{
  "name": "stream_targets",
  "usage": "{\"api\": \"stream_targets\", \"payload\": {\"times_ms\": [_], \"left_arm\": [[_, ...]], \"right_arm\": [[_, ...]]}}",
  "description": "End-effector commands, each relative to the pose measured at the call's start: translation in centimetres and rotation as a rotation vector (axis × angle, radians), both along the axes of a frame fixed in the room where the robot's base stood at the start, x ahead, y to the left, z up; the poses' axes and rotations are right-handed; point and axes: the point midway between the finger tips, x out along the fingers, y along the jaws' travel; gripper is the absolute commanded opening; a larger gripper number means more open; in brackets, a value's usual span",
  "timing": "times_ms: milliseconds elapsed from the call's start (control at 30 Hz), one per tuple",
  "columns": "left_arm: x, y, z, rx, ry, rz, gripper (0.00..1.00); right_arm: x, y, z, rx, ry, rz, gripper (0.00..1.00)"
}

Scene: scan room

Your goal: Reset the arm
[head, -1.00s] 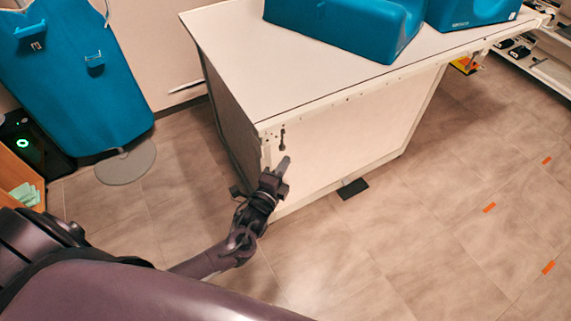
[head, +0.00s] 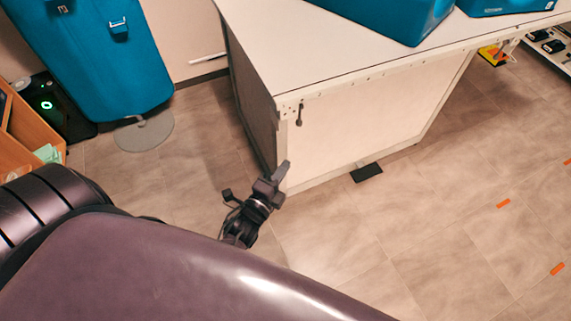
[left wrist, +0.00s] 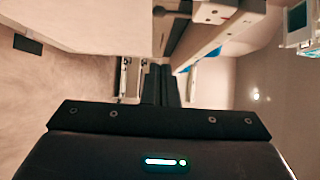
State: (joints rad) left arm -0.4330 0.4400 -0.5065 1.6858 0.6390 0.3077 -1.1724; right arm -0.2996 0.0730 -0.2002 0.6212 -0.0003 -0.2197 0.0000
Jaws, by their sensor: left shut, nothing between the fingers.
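My left gripper (head: 283,171) is in the head view, low beside the near corner of the white scan table (head: 300,60). Its fingers are together with nothing between them. In the left wrist view its dark fingers (left wrist: 160,85) point away from the camera, side by side. My left arm and shoulder fill the lower left of the head view. Whether the gripper touches the table's side cannot be told. My right gripper is not in view.
Blue padded blocks (head: 395,15) lie on the table top. A blue upright board (head: 110,60) on a round grey base (head: 144,131) stands at the left. A dark box with a green light (head: 50,106) stands beside it.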

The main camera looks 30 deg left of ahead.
Motion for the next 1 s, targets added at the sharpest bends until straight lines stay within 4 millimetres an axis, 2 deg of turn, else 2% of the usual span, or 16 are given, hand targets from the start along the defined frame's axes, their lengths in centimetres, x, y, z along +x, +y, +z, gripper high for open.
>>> {"api": "stream_targets", "payload": {"times_ms": [433, 567, 667, 767, 800, 867, 900, 967, 1000], "left_arm": [[0.0, 0.0, -0.1, -0.001, 0.002, 0.0, 0.0], [-0.1, 0.6, -2.3, -0.038, 0.06, 0.012, 0.0], [-0.8, 1.8, -7.1, -0.125, 0.188, 0.046, 0.0], [-2.8, 3.4, -13.8, -0.263, 0.37, 0.122, 0.0], [-4.1, 4.0, -16.6, -0.326, 0.448, 0.164, 0.0], [-6.4, 4.8, -20.6, -0.423, 0.561, 0.233, 0.0], [-8.1, 5.2, -23.1, -0.487, 0.634, 0.286, 0.0], [-11.2, 5.6, -26.6, -0.583, 0.742, 0.376, 0.0], [-13.5, 5.6, -28.7, -0.646, 0.811, 0.439, 0.0]], "right_arm": [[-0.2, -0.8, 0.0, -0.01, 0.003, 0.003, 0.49], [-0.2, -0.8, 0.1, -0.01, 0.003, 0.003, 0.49], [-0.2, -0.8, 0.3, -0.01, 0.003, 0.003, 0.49], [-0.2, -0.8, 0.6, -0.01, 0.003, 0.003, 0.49], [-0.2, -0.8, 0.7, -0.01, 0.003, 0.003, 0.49], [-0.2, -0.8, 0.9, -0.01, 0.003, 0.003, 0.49], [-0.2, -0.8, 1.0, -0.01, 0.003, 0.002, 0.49], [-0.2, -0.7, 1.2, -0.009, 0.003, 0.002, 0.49], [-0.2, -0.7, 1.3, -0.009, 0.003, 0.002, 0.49]]}}
